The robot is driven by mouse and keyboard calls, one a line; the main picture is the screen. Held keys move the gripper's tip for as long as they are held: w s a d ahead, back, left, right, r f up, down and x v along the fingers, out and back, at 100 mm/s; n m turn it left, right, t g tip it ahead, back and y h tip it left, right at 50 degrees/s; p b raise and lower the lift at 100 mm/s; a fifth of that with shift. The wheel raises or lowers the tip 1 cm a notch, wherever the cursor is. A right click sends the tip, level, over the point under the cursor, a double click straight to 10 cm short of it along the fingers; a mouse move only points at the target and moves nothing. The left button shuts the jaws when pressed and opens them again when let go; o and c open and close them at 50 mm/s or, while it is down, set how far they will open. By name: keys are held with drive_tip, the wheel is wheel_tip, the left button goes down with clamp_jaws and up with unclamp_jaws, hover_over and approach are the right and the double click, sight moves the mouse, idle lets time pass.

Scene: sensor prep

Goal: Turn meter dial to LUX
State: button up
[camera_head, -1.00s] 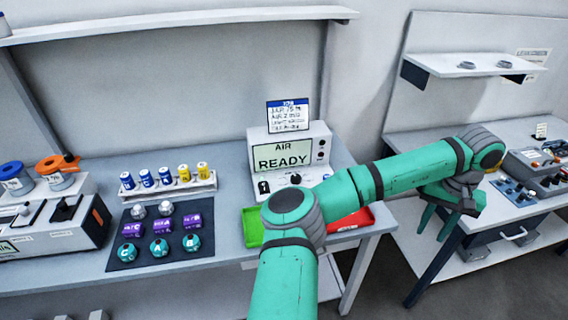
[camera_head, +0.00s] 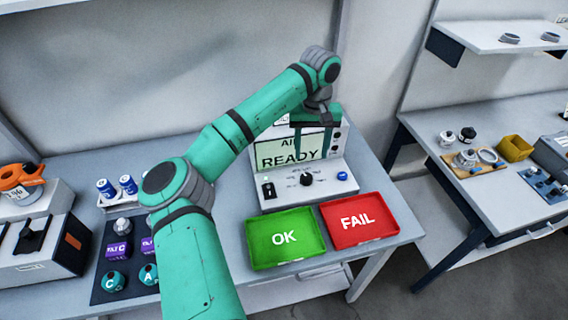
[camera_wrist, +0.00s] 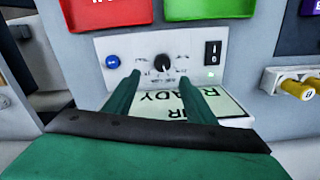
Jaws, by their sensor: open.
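The meter (camera_head: 341,181) is a light grey box with a screen (camera_head: 278,156) reading "AIR" and "READY". Its black dial (camera_head: 306,179) sits on the front panel and also shows in the wrist view (camera_wrist: 163,62). Small markings ring the dial, too small to read. My gripper (camera_head: 327,152) points down in front of the meter's screen, above and a little right of the dial. In the wrist view my gripper (camera_wrist: 159,80) is open and empty, its two fingers reaching toward the dial with a gap between them. The fingers partly cover the screen.
A black switch (camera_head: 268,188) and a blue button (camera_head: 342,176) flank the dial. A green OK tray (camera_head: 260,262) and a red FAIL tray (camera_head: 378,238) lie in front. Blue cylinders (camera_head: 128,184) and a dark mat (camera_head: 98,294) are left. A second bench (camera_head: 500,205) stands right.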

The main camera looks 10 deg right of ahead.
sight(306, 176)
drive_tip(key=f, duration=0.6)
drive_tip(key=a+f, duration=0.1)
drive_tip(key=f, duration=0.2)
drive_tip(key=shift+w+f, duration=0.1)
drive_tip(key=shift+f, duration=0.1)
drive_tip(key=shift+d+f, duration=0.3)
drive_tip(key=shift+f, duration=0.35)
drive_tip(key=shift+c, duration=0.3)
drive_tip(key=shift+w, duration=0.1)
drive_tip(key=c, duration=1)
